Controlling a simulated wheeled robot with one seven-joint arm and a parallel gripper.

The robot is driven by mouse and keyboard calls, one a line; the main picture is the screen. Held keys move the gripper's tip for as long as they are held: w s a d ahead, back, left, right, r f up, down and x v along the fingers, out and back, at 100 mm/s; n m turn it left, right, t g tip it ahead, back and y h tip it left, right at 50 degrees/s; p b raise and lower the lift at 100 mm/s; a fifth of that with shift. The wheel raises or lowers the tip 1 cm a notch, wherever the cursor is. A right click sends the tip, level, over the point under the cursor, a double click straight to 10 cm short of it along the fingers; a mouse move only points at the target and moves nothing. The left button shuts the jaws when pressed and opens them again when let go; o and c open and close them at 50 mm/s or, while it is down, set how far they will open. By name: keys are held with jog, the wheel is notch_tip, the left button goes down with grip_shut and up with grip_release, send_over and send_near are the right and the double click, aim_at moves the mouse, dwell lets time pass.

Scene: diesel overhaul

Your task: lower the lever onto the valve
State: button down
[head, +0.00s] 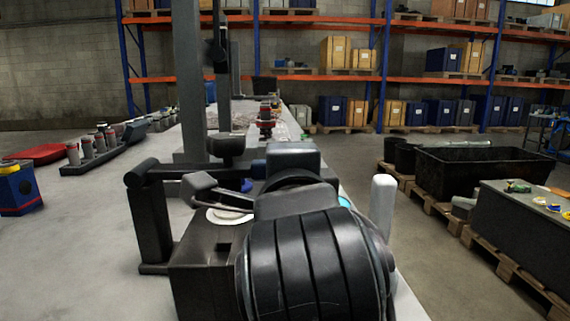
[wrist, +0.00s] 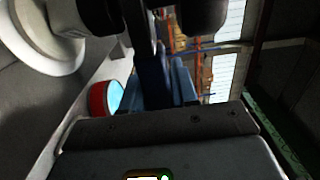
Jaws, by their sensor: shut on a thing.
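A grey lever (head: 222,194) with a rounded end slants over a white round disc (head: 232,217) on top of a dark block (head: 205,250) in the head view. The valve cannot be made out clearly; the disc lies below the lever. In the wrist view a white round flange (wrist: 40,45) fills the upper left, and a dark bar (wrist: 139,28) runs down from the top toward the jaws. My gripper (wrist: 158,82) is shut on the lever; the contact is dark and partly hidden. In the head view my own arm covers most of the gripper.
A dark upright post with a handle (head: 150,215) stands left of the block. A pale rounded post (head: 383,203) stands at the right. A red can with a light blue top (wrist: 105,98) shows in the wrist view. The bench runs away behind; a black bin (head: 480,170) stands right.

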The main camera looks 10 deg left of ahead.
dwell(0.3)
jog(key=c, duration=1)
grip_release()
jog(key=shift+o, duration=0.2)
jog(key=v, duration=0.7)
jog(key=shift+s, duration=0.4)
jog(key=shift+d, duration=0.15)
